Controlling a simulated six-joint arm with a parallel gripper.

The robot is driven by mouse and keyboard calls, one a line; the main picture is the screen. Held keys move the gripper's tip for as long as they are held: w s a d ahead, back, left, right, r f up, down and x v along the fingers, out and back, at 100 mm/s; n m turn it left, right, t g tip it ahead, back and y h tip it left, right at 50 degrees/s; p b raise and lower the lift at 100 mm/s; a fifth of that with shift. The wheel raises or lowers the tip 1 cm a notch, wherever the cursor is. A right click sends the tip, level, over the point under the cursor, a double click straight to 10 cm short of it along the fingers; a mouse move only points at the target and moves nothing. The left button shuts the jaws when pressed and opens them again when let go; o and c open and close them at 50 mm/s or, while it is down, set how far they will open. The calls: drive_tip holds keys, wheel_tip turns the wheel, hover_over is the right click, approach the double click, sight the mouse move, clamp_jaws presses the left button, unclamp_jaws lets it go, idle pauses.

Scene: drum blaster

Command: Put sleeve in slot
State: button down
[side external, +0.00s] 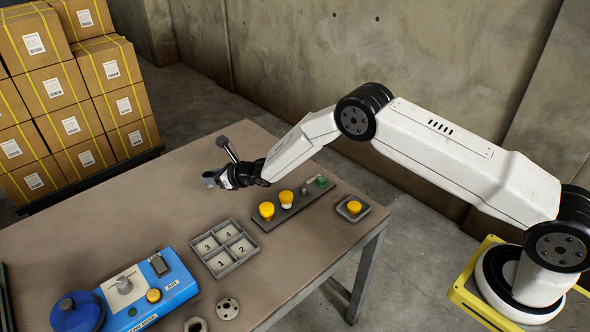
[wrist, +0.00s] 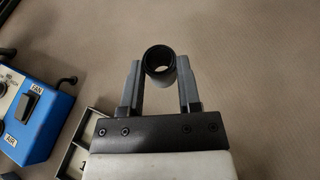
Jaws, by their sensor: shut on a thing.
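My gripper (wrist: 160,82) is shut on the sleeve (wrist: 160,58), a short dark grey hollow tube. Its open round end shows between the two fingertips in the wrist view. In the side view my gripper (side external: 225,178) is over the far part of the table, and the sleeve (side external: 208,178) shows small at its tip. A grey tray (side external: 238,270) with several numbered compartments stands on the table, nearer the camera than my gripper. Its compartments look empty. I cannot tell which place is the slot.
A grey strip (side external: 267,224) with yellow-topped pieces and a green one lies right of the tray. A small dish (side external: 369,211) holds a yellow piece. A blue machine (side external: 150,292) and grey rings (side external: 228,308) are nearer. The table's left middle (side external: 130,215) is clear.

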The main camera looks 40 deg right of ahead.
drive_tip(key=s+a+f+n+g+y, duration=0.1)
drive_tip(key=s+n+g+y, duration=0.5)
drive_tip(key=s, duration=1.1)
drive_tip(key=n+g, duration=0.1)
drive_tip(key=n, duration=0.1)
drive_tip(key=shift+a+f+n+y, duration=0.15)
drive_tip(key=shift+a+n+y, duration=0.15)
drive_tip(key=shift+a+y, duration=0.1)
drive_tip(key=shift+f, duration=0.1)
hover_over(249, 248)
drive_tip(key=shift+w+f, duration=0.1)
drive_tip(key=shift+f, duration=2)
drive_tip(key=shift+f, duration=0.1)
drive_tip(key=shift+f, duration=1.7)
drive_tip(key=shift+c, duration=1.5)
unclamp_jaws()
drive_tip(key=shift+f, duration=0.15)
